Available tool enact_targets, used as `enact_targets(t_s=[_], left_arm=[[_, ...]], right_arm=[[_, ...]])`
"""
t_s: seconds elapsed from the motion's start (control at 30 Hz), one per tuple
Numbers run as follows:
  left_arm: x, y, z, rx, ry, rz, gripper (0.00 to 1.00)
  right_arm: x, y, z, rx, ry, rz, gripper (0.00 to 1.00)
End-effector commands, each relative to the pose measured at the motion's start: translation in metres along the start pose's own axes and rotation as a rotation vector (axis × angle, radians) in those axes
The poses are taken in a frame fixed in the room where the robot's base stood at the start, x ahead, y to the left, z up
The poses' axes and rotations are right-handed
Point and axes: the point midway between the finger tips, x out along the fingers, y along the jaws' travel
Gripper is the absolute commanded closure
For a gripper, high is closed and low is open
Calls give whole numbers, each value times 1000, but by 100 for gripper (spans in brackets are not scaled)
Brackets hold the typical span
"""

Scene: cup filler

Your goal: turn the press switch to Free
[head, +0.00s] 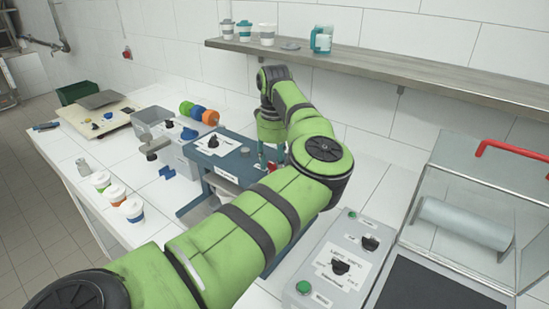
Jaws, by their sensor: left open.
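A blue machine (230,150) stands mid-counter, with a black rotary knob (213,141) on a white label on its top. A grey control box (325,262) at the lower right carries a black rotary knob (340,267) on a white label, a second black switch (370,242) and green buttons. The labels are too small to read, so I cannot tell which knob is the press switch. My left gripper (265,163) points down over the right side of the blue machine, right of its knob; it is open, its fingers partly hidden. My right gripper is not in view.
A wall shelf (390,68) with cups runs behind my left arm. White cups (132,210) stand at the counter's left front edge. A grey machine (175,140) with coloured discs is left of the blue one. A clear guard (490,190) with a red handle (510,148) stands right.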

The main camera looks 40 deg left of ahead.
Motion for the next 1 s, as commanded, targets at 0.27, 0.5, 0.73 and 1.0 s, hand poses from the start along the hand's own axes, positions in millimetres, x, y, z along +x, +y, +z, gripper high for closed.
enact_targets(t_s=[0.27,0.5,0.73,1.0], left_arm=[[2,0,0,0,0,0,64],[2,0,0,0,0,0,100],[3,0,0,19,1,0,100],[5,0,0,146,2,-2,100]], right_arm=[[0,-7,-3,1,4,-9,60],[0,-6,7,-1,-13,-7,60],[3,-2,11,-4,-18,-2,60],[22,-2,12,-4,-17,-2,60]])
